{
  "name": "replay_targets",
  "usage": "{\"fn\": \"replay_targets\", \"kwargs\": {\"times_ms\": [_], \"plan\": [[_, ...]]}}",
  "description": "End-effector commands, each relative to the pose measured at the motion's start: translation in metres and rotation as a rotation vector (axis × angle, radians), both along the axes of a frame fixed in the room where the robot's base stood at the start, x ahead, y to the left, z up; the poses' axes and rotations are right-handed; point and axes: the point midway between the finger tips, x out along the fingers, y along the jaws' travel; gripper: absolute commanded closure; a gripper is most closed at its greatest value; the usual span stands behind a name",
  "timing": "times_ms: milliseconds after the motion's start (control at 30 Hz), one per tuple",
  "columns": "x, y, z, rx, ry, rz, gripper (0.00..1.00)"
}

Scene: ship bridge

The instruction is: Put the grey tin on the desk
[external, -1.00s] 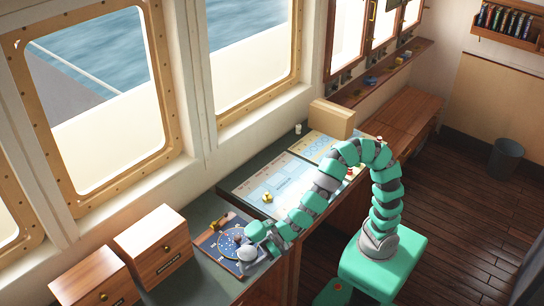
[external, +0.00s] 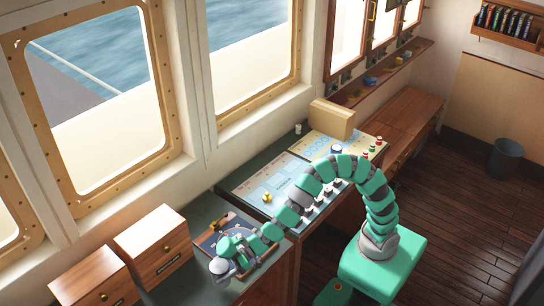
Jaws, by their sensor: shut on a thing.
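My gripper (external: 226,265) is low over the near end of the dark green desk (external: 178,289), close to its front edge. It is shut on a small light grey thing, which appears to be the grey tin (external: 219,267). The jaws partly hide the tin. At this size I cannot tell whether it touches the desk top or is held just above it.
A dark blue chart board (external: 207,236) with small brass pieces lies just behind my gripper. Two wooden drawer boxes (external: 152,246) (external: 95,277) stand to the left. A pale control panel (external: 268,184) with knobs lies under my arm. Bare desk shows between boxes and gripper.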

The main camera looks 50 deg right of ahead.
Motion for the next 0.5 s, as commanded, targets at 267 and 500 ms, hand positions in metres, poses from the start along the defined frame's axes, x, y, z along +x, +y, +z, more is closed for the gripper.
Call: {"fn": "replay_targets", "kwargs": {"times_ms": [267, 500], "plan": [[0.021, 0.036, -0.004, 0.002, -0.001, -0.002, 0.66], [0.028, 0.048, -0.005, 0.000, 0.000, 0.000, 0.66]]}}
